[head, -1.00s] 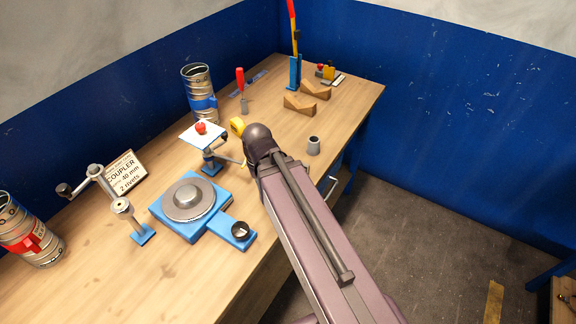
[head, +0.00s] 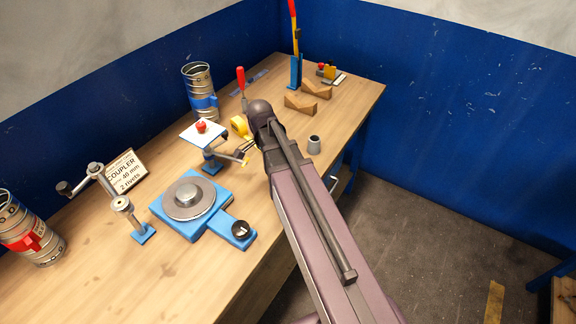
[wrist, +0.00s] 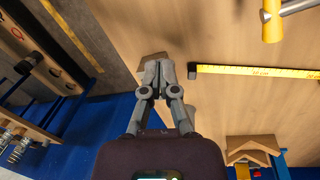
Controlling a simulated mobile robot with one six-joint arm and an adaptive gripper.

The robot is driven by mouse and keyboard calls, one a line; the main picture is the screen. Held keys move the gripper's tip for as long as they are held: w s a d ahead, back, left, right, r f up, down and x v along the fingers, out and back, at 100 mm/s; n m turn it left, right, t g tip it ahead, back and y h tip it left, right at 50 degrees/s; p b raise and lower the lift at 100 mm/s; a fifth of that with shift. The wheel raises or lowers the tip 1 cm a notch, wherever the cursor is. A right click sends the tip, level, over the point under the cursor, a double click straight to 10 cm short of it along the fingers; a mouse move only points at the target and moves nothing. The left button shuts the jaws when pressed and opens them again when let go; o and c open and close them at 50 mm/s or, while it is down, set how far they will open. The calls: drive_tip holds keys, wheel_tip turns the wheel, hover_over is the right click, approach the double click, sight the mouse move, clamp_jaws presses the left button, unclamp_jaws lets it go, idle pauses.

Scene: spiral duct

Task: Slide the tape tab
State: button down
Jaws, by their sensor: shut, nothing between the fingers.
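A yellow measuring tape strip (wrist: 258,72) lies along the wooden bench in the wrist view, with a small dark grey tab (wrist: 193,70) at its left end. My gripper (wrist: 157,66) is shut and empty, a little left of the tab and apart from it in the picture. Its height above the bench is hard to tell. My arm hides most of the strip there.
A grey cup (head: 314,145) stands right of my arm. A blue stand with a white plate and red knob (head: 201,128) is close on the left. Wooden V-blocks (head: 300,104) lie farther back. The bench's right edge drops to the floor.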

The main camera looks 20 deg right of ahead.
drive_tip(key=w+d+m+g, duration=0.2)
drive_tip(key=w+d+m, duration=0.5)
drive_tip(key=m, duration=1)
drive_tip(key=shift+w+d+r+m, duration=0.15)
drive_tip(key=shift+w+r+m, duration=0.1)
drive_tip(key=shift+m, duration=0.15)
drive_tip(key=shift+f+b, duration=0.2)
drive_tip(key=shift+b, duration=0.15)
drive_tip(key=b+x, duration=0.9)
drive_tip(key=shift+s+d+f, duration=0.15)
drive_tip(key=shift+d+f, duration=0.05)
drive_tip(key=shift+f, duration=0.1)
